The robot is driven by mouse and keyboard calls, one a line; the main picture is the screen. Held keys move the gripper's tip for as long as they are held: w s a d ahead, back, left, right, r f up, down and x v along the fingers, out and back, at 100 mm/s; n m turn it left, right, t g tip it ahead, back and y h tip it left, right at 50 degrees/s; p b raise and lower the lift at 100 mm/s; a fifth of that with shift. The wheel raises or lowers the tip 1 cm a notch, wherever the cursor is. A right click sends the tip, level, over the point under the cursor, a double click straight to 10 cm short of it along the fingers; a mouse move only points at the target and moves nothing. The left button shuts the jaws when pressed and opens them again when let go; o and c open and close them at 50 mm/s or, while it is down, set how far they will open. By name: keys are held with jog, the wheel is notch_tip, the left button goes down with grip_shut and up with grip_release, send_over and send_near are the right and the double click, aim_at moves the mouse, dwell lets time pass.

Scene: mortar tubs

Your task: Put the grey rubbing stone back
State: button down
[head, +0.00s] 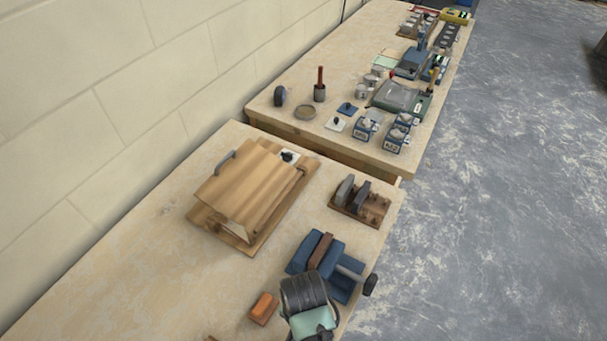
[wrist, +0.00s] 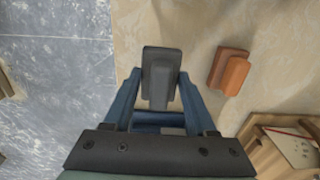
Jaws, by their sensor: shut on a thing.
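My gripper (wrist: 160,88) shows in the wrist view with blue fingers shut on the grey rubbing stone (wrist: 161,64). The stone is a grey block with a raised narrower part, held between the fingertips above the pale bench top. In the head view my gripper (head: 307,296) is near the bottom, over the bench's right part; the held stone cannot be made out there. An orange block (wrist: 230,71) lies on the bench beside it; it also shows in the head view (head: 263,308). A brown wooden rack (head: 377,213) with grey upright pieces stands farther along the bench.
A wooden board assembly (head: 249,190) with a handle stands toward the wall. A second bench (head: 290,128) beyond holds many tools. The bench's left part is clear.

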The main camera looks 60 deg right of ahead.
jog(key=shift+f, duration=2)
jog(key=shift+f, duration=0.1)
jog(key=shift+c, duration=1)
grip_release()
notch_tip(320, 180, up, 12)
jog(key=shift+r, duration=0.15)
